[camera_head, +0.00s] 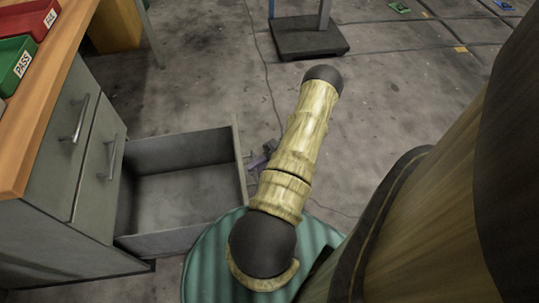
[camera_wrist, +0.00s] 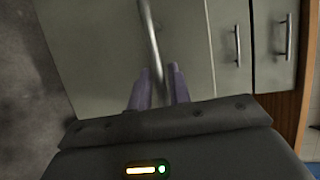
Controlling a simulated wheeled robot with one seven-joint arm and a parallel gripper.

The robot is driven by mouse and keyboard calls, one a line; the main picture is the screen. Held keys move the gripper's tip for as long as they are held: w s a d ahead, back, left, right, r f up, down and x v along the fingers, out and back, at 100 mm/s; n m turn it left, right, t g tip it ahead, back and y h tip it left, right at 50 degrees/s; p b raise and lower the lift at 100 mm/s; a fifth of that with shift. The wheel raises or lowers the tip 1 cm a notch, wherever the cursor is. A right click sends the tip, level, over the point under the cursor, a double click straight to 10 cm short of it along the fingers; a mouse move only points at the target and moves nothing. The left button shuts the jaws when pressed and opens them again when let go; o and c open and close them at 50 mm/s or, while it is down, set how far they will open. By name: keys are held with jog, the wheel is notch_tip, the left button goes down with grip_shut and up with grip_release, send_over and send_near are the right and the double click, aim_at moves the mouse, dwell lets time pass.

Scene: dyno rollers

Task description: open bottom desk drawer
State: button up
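The desk's bottom drawer (camera_head: 180,194) is pulled well out, and its empty grey inside shows in the head view. My gripper (camera_head: 262,158) is at the outer side of the drawer front, partly hidden by my arm. In the wrist view the drawer front (camera_wrist: 95,60) fills the left and middle. Its metal bar handle (camera_wrist: 149,28) runs down between the two purple fingers of my gripper (camera_wrist: 159,72). The fingers are close on either side of the bar and look shut on it.
Two closed drawer fronts with bar handles (camera_head: 78,118) (camera_head: 112,158) are on the desk (camera_head: 45,130) beside the open drawer. Red and green trays (camera_head: 16,60) lie on the desktop. A dark stand base (camera_head: 308,38) is on the floor beyond. The grey floor (camera_head: 205,70) between is mostly clear.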

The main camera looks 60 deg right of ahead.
jog(key=p+v, duration=0.2)
jog(key=v, duration=1.5)
jog(key=shift+r, duration=0.15)
jog(key=w+a+r+n+g+h+p, duration=0.2)
jog(key=w+a+r+g+h+p, duration=0.45)
jog(key=w+a+r, duration=1.1)
jog(key=s+a+r+n+t+h+p, duration=0.1)
jog(key=s+a+r+n+t+h, duration=0.2)
jog(key=a+r, duration=0.75)
jog(key=s+a+r+t+h+p, duration=0.15)
jog(key=a+r+h, duration=0.5)
jog(key=a, duration=0.65)
notch_tip(320, 180, up, 38)
jog(key=g+y+p, duration=0.1)
jog(key=p, duration=3.7)
jog(key=shift+s, duration=0.35)
